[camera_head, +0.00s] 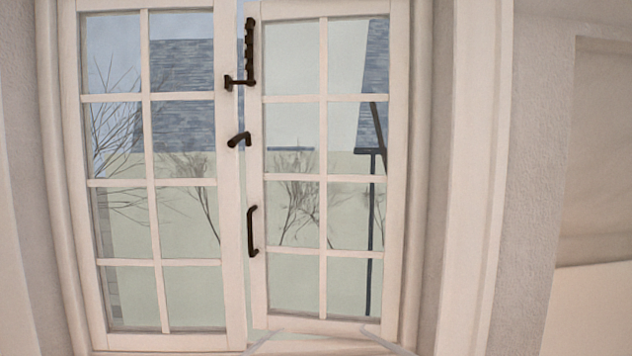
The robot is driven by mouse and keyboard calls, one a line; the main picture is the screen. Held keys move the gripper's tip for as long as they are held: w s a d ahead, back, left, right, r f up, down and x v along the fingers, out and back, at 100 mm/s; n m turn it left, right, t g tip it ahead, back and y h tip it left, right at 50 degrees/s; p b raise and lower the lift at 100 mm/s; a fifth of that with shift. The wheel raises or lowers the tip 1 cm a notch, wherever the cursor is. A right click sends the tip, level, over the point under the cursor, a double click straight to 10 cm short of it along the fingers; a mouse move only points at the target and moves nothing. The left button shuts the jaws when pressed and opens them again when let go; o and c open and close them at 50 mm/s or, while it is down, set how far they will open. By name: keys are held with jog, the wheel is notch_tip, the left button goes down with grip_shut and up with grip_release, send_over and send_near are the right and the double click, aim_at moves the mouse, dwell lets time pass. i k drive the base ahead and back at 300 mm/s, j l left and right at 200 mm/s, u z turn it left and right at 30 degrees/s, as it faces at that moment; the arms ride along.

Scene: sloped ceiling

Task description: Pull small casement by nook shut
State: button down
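A white window with two paned casements fills the middle of the head view. The right casement (324,180) stands slightly ajar, with a narrow gap between its left edge and the left casement (228,230). A dark pull handle (251,231) is on the right casement's left stile. A dark lever latch (240,139) sits at the meeting edges. A dark toothed bar with an arm (249,55) is higher up. My gripper is not clearly in view. Pale edges at the bottom centre are cut off, and I cannot tell what they are.
The white frame post (474,180) and a textured wall (535,150) stand right of the window. A recess (600,150) opens at the far right. Bare trees and a slate roof show through the panes. No loose object blocks the casements.

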aim_at(266, 13)
jog(key=i+j, duration=0.1)
jog(key=j, duration=0.3)
jog(key=i+j, duration=0.15)
jog(key=j, duration=0.3)
jog(key=i+j, duration=0.1)
jog(key=j, duration=0.3)
